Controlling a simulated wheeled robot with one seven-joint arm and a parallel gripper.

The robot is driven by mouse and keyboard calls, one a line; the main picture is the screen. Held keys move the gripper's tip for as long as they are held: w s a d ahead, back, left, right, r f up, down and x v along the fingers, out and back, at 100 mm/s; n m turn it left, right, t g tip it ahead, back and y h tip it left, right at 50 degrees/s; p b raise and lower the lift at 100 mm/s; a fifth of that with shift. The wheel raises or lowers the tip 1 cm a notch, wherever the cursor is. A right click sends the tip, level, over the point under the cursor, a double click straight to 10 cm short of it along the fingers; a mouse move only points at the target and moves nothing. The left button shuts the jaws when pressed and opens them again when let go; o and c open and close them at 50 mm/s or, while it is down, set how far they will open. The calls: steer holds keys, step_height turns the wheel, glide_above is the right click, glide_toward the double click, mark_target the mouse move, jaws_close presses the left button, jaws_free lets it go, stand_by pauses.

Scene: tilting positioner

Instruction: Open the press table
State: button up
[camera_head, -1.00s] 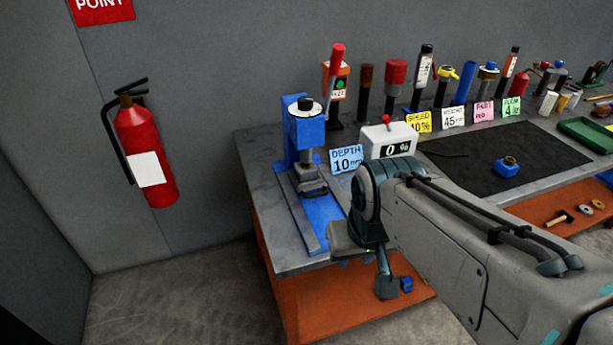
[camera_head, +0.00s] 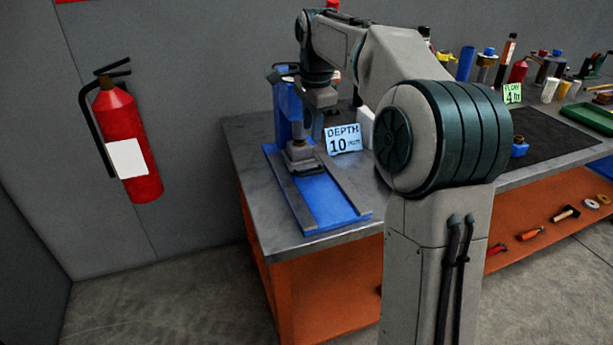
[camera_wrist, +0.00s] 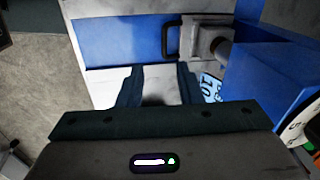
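The blue press (camera_head: 284,105) stands at the left end of the bench. Its small grey press table (camera_head: 299,152) sits under the ram at the back of the blue base (camera_head: 325,200), between grey rails. The table's black handle (camera_head: 308,171) faces the front. In the wrist view the handle (camera_wrist: 170,42) and grey table (camera_wrist: 208,38) lie ahead of my gripper (camera_wrist: 158,72). The two dark fingers are apart with nothing between them, and the handle is beyond the tips, not held. In the head view my wrist is above the press, and the fingertips are hard to make out.
A "DEPTH 10 mm" card (camera_head: 343,140) stands right of the press. The dark mat (camera_head: 550,140) and several bottles and tools are farther right, partly behind my arm. A red fire extinguisher (camera_head: 127,145) hangs on the left wall. The front of the base is clear.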

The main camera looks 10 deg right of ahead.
mark_target(308, 173)
steer(key=shift+m, duration=0.4)
steer(key=w+f, duration=0.1)
steer(key=f, duration=0.3)
steer(key=w+f+b, duration=0.1)
steer(key=f, duration=0.4)
steer(key=w+f+b, duration=0.1)
steer(key=f, duration=0.4)
steer(key=shift+w, duration=0.2)
